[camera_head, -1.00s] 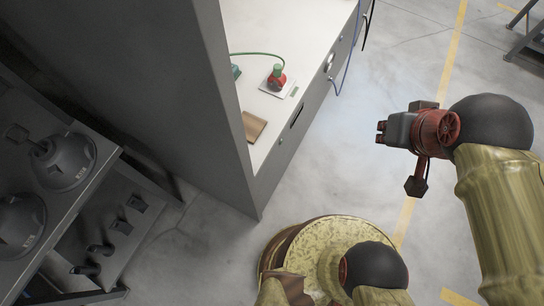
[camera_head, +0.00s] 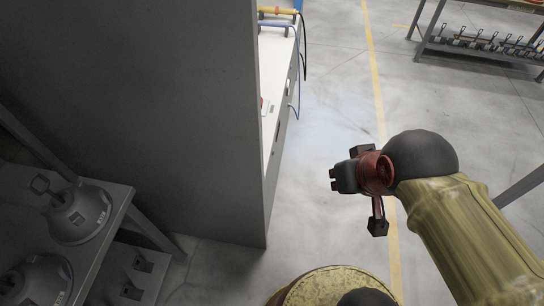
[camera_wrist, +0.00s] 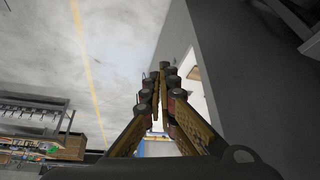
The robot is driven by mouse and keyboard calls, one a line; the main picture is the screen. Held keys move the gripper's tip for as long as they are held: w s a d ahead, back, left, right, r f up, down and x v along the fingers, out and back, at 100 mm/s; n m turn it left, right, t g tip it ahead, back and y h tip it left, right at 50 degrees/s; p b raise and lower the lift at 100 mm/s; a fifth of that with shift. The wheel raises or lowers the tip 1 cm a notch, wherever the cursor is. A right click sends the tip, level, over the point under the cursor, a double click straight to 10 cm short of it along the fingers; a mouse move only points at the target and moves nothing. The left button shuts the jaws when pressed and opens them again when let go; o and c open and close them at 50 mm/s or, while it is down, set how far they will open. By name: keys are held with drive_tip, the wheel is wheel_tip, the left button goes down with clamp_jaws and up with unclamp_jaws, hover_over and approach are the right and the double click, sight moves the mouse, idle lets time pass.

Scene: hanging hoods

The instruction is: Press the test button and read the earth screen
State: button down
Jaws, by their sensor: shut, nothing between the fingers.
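Neither the test button nor the earth screen can be made out in either view. A narrow strip of the white bench (camera_head: 271,140) shows past a tall grey panel, which hides most of its top. A small red thing (camera_head: 263,104) is just visible at the panel's edge, too little to identify. My gripper (camera_head: 333,180) is over the open floor to the right of the bench, apart from it and holding nothing. In the wrist view my gripper (camera_wrist: 164,70) has its fingers drawn together, with part of the white bench (camera_wrist: 186,95) to their right.
The tall grey panel (camera_head: 150,110) stands left of the bench. Grey lamp hoods (camera_head: 78,212) sit on a rack at the left. Blue and black cables hang off the bench's far end, near a yellow item (camera_head: 278,11). Another rack (camera_head: 485,42) stands far right. The floor between is clear.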

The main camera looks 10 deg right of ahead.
sight(273, 152)
drive_tip(key=w+d+f+m+t+h+b, duration=0.15)
drive_tip(key=w+d, duration=0.25)
drive_tip(key=w, duration=0.6)
drive_tip(key=w+d+f+m+t, duration=0.1)
drive_tip(key=w+d+f, duration=0.15)
drive_tip(key=w, duration=0.75)
drive_tip(key=w+d+f+t+b, duration=0.1)
drive_tip(key=w+d+f, duration=0.1)
drive_tip(key=w+f, duration=0.45)
drive_tip(key=w+d+f+t+b, duration=0.15)
drive_tip(key=w+f, duration=0.25)
drive_tip(key=w, duration=0.6)
drive_tip(key=w+f+m+t+y+b, duration=0.1)
drive_tip(key=w+f+y, duration=0.15)
drive_tip(key=f, duration=0.65)
drive_tip(key=w+f+m+t+y, duration=0.15)
drive_tip(key=w+f, duration=0.25)
drive_tip(key=f, duration=0.4)
drive_tip(key=s+a+f+y, duration=0.2)
drive_tip(key=f, duration=0.5)
drive_tip(key=s+a+f+m+y+b, duration=0.1)
drive_tip(key=s+a+f+y, duration=0.1)
drive_tip(key=f, duration=0.5)
drive_tip(key=shift+f+y, duration=0.2)
drive_tip(key=shift+y, duration=0.15)
drive_tip(key=shift+a+t, duration=0.1)
drive_tip(key=shift+t, duration=0.15)
